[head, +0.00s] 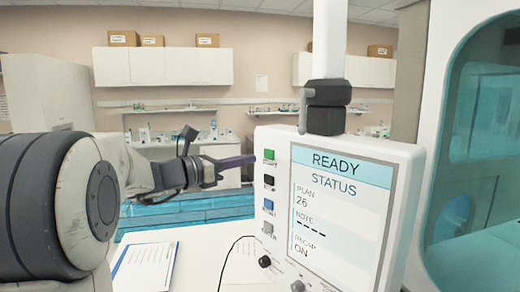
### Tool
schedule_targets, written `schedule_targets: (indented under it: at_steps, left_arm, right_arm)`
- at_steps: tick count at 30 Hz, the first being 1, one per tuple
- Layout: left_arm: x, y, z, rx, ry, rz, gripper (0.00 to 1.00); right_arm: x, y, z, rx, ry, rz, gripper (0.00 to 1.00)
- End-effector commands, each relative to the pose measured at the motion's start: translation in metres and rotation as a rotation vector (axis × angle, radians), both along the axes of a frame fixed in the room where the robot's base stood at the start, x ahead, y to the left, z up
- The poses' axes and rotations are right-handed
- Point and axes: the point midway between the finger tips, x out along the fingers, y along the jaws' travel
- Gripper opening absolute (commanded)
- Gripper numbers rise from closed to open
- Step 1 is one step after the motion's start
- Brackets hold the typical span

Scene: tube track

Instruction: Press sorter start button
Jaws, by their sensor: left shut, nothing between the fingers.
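The sorter's control panel (340,160) is a white box with a lit screen reading "READY STATUS", "PLAN 26" and "RECAP ON". The green start button (269,154) is at the top of the button column left of the screen, labelled "START". My left gripper (249,160) comes in from the left and is shut and empty. Its dark fingertips point right, at about the green button's height, just left of it. I cannot tell whether they touch the panel. My right gripper is not in view.
Below the green button are a black button (269,181), a blue button (268,205) and a grey button (267,228). Knobs (298,286) sit on the panel's lower edge. A clipboard with paper (145,266) lies on the white table. A large teal-windowed machine (480,150) stands at right.

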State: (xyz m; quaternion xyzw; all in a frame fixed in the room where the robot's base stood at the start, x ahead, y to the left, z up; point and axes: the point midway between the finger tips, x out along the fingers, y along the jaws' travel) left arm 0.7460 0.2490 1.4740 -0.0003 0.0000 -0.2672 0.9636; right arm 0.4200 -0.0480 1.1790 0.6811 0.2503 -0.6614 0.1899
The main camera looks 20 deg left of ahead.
Motion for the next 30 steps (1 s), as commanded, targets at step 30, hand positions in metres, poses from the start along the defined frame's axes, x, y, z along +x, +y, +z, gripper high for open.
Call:
schedule_targets:
  at_steps: [30]
  left_arm:
    - [0.053,-0.033,0.0,0.0,0.0,-0.001,0.0]
  right_arm:
    - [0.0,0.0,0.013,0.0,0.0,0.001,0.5]
